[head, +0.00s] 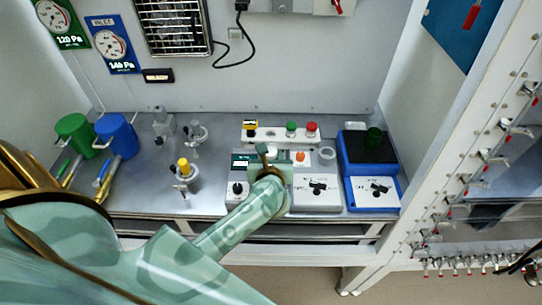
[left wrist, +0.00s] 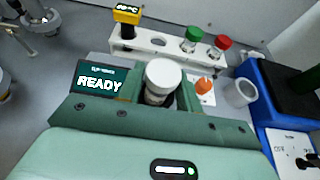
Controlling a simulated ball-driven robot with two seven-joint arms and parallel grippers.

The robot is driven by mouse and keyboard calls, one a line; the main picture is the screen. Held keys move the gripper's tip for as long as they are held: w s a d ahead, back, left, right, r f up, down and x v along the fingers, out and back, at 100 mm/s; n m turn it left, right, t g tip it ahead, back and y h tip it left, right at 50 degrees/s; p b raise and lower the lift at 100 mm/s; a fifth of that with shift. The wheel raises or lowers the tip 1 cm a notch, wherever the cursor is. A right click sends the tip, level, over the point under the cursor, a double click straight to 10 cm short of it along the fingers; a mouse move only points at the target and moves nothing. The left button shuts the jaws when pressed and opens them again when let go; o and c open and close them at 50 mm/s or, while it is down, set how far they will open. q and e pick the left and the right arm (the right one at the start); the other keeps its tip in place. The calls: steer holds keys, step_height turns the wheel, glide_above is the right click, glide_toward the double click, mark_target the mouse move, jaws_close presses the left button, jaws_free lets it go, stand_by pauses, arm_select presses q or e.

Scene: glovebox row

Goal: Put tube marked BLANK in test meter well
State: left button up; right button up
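A white-capped tube (left wrist: 163,76) stands between the fingers of my left gripper (left wrist: 164,98) in the left wrist view; the fingers close on its sides below the cap. No BLANK marking is readable on it. In the head view my left gripper (head: 267,165) is over the test meter (head: 240,160). The meter's dark screen (left wrist: 100,84) reads READY in the left wrist view. Its well is hidden behind the gripper, so I cannot tell whether the tube's lower end is in it. My right gripper is in neither view.
Behind the meter, a white rack (head: 270,134) holds a yellow-topped item (head: 250,126), a green-capped tube (head: 291,127) and a red-capped tube (head: 311,128). An orange item (left wrist: 205,84) and a white cup (left wrist: 240,93) stand right of the gripper. A blue box (head: 368,150) is farther right.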

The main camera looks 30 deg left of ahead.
arm_select(q)
steer(key=shift+o, duration=1.2)
steer(key=shift+s+r, duration=0.1)
steer(key=shift+r, duration=0.15)
steer(key=v, duration=1.1)
steer(key=shift+s+d+p, duration=0.25)
steer(key=shift+s+p, duration=0.05)
steer(key=shift+p, duration=0.15)
